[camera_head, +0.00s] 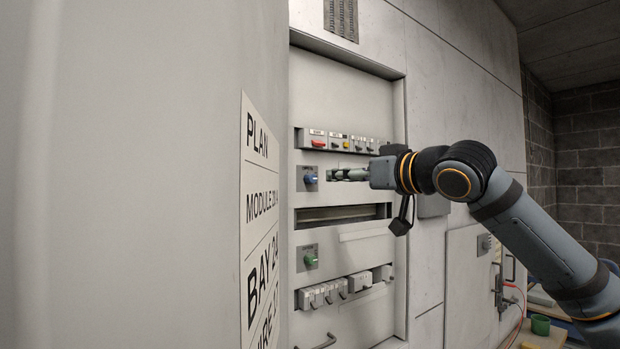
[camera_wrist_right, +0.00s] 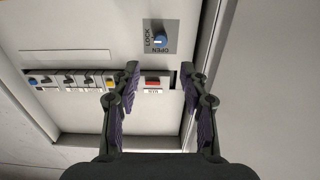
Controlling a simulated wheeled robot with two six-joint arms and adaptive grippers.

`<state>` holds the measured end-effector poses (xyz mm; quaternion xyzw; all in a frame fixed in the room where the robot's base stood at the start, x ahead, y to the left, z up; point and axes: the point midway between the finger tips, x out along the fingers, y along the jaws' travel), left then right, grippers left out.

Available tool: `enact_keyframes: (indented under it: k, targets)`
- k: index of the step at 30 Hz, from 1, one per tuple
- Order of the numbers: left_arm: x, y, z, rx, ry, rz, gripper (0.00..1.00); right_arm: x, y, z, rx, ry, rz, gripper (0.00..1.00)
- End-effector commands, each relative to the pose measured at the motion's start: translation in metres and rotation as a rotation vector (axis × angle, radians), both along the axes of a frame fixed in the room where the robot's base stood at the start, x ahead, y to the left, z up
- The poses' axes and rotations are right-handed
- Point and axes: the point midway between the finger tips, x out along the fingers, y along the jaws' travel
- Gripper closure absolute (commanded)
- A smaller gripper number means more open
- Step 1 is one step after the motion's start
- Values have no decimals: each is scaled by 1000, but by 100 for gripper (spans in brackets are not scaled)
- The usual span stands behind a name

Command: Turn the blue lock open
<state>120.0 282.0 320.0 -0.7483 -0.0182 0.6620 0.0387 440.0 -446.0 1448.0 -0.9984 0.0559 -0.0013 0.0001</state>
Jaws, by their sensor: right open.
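The blue lock (camera_head: 310,180) is a small round knob on a grey plate in the cabinet recess. It also shows in the wrist view (camera_wrist_right: 161,39), with the words LOCK and OPEN printed beside it. A pale mark shows on the knob, but I cannot tell for sure which word it points to. My right gripper (camera_head: 333,174) is just right of the knob in the head view, fingers pointing at it. In the wrist view the right gripper (camera_wrist_right: 160,70) is open and empty, its fingertips apart with the knob beyond the gap. My left gripper is not in view.
A row of switches with a red one (camera_head: 318,143) runs above the lock. A green knob (camera_head: 310,260) sits below a dark slot (camera_head: 343,215). White breakers (camera_head: 345,287) are lower down. A lettered sign (camera_head: 259,215) stands at left.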

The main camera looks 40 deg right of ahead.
Motion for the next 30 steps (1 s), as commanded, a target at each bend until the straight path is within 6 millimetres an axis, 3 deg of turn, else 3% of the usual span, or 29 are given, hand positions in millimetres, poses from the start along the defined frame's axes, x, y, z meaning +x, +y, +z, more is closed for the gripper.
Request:
enact_keyframes:
  k: [3, 6, 10, 15, 19, 26, 30]
  targets:
    - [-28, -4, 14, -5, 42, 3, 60, 21, -2, 4, 2, 7, 1, 56]
    - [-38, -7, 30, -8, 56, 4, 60, 44, -5, 6, 2, 9, 1, 56]
    - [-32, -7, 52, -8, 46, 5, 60, 71, -8, 7, 1, 7, 1, 56]
    - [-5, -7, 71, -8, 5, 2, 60, 93, -10, 4, 2, 5, 1, 56]
    - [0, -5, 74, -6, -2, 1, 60, 99, -11, 1, 0, 2, 2, 56]
    - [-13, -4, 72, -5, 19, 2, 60, 100, -11, 0, 1, 1, 2, 56]
    - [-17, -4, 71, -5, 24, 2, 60, 100, -11, 0, 0, 1, 1, 72]
